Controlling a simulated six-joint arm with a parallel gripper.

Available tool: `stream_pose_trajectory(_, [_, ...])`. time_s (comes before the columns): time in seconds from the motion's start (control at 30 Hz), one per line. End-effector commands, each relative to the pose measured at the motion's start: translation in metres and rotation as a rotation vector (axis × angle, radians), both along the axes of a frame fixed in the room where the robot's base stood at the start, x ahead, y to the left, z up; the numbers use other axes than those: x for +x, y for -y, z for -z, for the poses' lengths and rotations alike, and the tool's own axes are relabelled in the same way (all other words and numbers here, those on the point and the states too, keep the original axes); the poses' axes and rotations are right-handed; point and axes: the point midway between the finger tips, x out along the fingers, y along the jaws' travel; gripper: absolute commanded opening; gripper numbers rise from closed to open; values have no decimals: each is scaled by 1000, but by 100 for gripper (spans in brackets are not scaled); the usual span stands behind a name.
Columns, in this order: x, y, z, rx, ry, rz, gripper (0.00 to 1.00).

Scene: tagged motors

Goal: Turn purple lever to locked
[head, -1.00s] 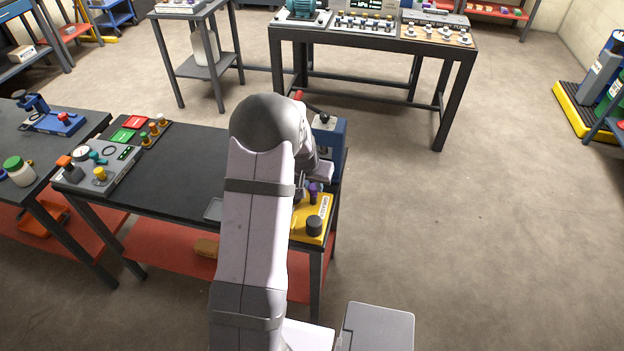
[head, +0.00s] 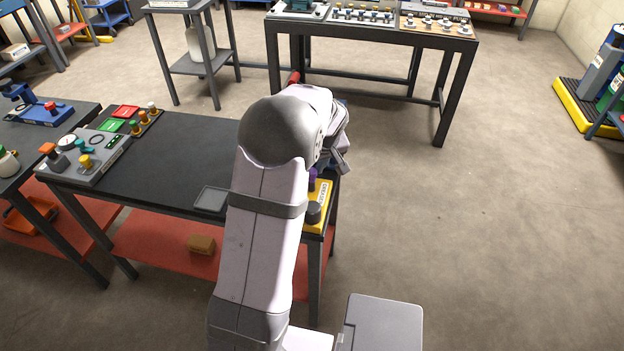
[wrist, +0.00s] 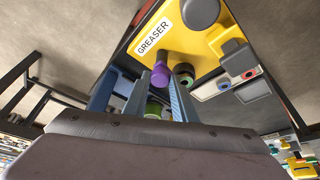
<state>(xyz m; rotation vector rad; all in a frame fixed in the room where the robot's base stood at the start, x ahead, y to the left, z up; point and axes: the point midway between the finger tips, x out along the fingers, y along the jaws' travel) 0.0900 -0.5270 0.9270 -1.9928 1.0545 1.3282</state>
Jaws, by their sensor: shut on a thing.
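The yellow greaser panel (head: 321,198) sits at the right end of the dark bench, and its "GREASER" label shows in the wrist view (wrist: 153,37). The purple lever's rounded end (wrist: 160,76) is at my fingertips in the wrist view, on a dark stem rising from the panel; some purple also shows in the head view (head: 312,179). My gripper (wrist: 156,88) is shut on the purple lever, its fingers on either side. A green part (wrist: 153,107) shows between the fingers, closer to the palm; I cannot tell what it belongs to. My arm hides much of the panel in the head view.
A black knob (head: 314,212) stands on the panel's near end. A shallow grey tray (head: 211,200) lies on the bench left of my arm.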

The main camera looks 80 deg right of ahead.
Motion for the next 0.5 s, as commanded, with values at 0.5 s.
stream_pose_trajectory(0.5, [-2,1,1,1,-2,-199,2])
